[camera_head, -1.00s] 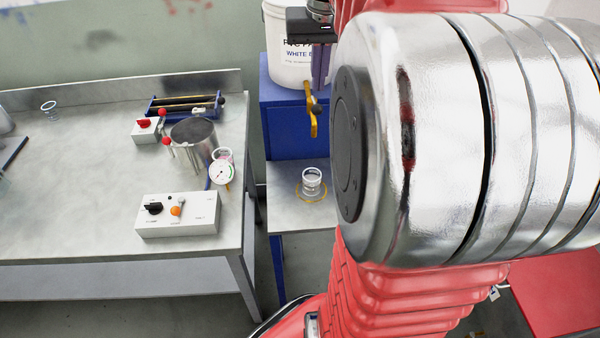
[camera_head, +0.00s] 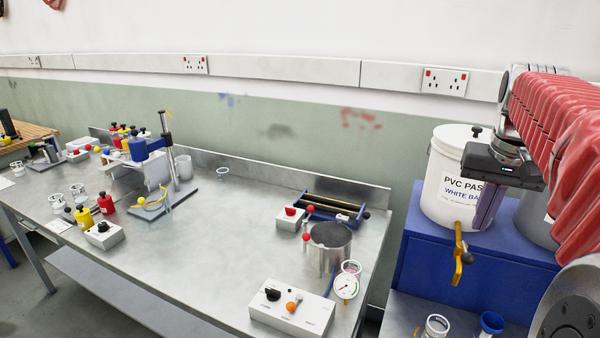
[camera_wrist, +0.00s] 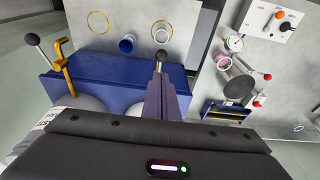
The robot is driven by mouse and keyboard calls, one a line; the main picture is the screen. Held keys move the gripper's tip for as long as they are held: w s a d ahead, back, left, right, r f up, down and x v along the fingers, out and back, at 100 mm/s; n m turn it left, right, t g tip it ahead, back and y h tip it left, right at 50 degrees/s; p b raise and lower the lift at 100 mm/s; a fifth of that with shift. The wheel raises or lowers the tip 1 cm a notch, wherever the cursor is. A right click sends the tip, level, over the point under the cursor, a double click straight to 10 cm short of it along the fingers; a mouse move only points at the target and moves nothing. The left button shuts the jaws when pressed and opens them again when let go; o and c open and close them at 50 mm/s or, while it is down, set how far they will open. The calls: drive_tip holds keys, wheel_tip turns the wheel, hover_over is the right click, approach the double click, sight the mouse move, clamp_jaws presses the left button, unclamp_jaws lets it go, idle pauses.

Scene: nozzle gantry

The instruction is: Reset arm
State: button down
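My gripper (camera_head: 480,228) hangs in front of the white PVC paste bucket (camera_head: 440,190), on the right of the head view. Its purple fingers point down and lie close together, and I see nothing between them. They also show in the wrist view (camera_wrist: 160,78). The bucket's yellow tap (camera_head: 459,255) is just left of the fingers in the head view. In the wrist view a yellow tap with a dark ball (camera_wrist: 161,56) shows just beyond the fingertips; I cannot tell whether they touch. My red-sleeved arm fills the upper right of the head view.
The blue stand (camera_head: 425,262) carries the buckets. Below are a clear cup (camera_head: 436,326) and a blue cup (camera_head: 490,323). The metal bench (camera_head: 225,240) at left holds a steel pot (camera_head: 328,250), a switch box (camera_head: 291,309) and a blue roller frame (camera_head: 335,211). Its middle is mostly clear.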

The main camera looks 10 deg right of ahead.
drive_tip(key=shift+w+d, duration=0.2)
drive_tip(key=f, duration=0.3)
drive_tip(key=a+f, duration=0.1)
drive_tip(key=shift+s+a+f, duration=0.1)
drive_tip(key=shift+s+f, duration=0.05)
drive_tip(key=shift+s, duration=0.1)
drive_tip(key=s+a+f+n+t, duration=0.1)
drive_tip(key=s+a+f+n, duration=0.2)
drive_tip(key=a, duration=1)
drive_tip(key=s+a+f+n+t+y, duration=0.1)
drive_tip(key=s+a+f, duration=0.5)
drive_tip(key=a, duration=0.7)
drive_tip(key=s+n+t, duration=0.1)
drive_tip(key=n, duration=0.1)
drive_tip(key=shift+a+n+t, duration=0.3)
drive_tip(key=shift+a+n, duration=0.05)
drive_tip(key=shift+n, duration=0.05)
drive_tip(key=shift+d, duration=0.1)
